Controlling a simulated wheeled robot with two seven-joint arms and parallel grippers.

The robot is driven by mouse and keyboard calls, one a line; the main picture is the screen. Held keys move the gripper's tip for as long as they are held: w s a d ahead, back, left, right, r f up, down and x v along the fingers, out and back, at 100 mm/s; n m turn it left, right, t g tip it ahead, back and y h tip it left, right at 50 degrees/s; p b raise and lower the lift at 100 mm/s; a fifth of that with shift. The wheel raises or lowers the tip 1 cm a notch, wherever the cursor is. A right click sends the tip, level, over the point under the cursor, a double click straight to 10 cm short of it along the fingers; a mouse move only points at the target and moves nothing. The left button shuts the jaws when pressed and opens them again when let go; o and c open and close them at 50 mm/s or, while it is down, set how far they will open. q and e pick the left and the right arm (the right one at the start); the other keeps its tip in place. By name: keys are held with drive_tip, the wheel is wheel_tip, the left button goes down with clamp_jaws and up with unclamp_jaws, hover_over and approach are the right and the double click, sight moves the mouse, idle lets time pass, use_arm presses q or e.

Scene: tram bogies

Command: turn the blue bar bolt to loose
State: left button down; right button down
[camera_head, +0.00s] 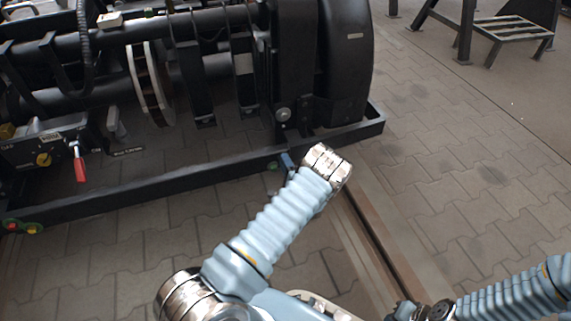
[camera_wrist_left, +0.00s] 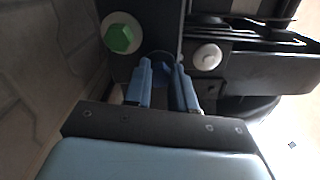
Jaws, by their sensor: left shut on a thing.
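The blue bar bolt (camera_wrist_left: 162,69) shows in the left wrist view as a dark blue head on the black frame bar, between the tips of my left gripper (camera_wrist_left: 163,80). The gripper's two blue fingers are shut on it from either side and partly cover it. In the head view my left gripper (camera_head: 287,160) shows only as a small blue patch at the black bar (camera_head: 215,176), beyond my silver wrist. The bolt cannot be told apart there. My right arm shows at the lower right, but its gripper does not show.
A green bolt (camera_wrist_left: 120,38) sits just left of my fingers on the same bar. A pale round bolt (camera_wrist_left: 208,56) is on the right. The black bogie (camera_head: 200,70) stands behind the bar, with a red lever (camera_head: 79,166). Paved floor at right is clear before a metal step (camera_head: 510,28).

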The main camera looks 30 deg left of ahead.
use_arm(q)
drive_tip(key=shift+f, duration=0.1)
idle(0.3)
drive_tip(key=c, duration=0.9)
unclamp_jaws()
drive_tip(key=shift+c, duration=0.2)
drive_tip(key=shift+d, duration=0.1)
drive_tip(key=p+v, duration=0.2)
drive_tip(key=v, duration=1.1)
drive_tip(key=shift+s+d, duration=0.2)
drive_tip(key=shift+s, duration=0.1)
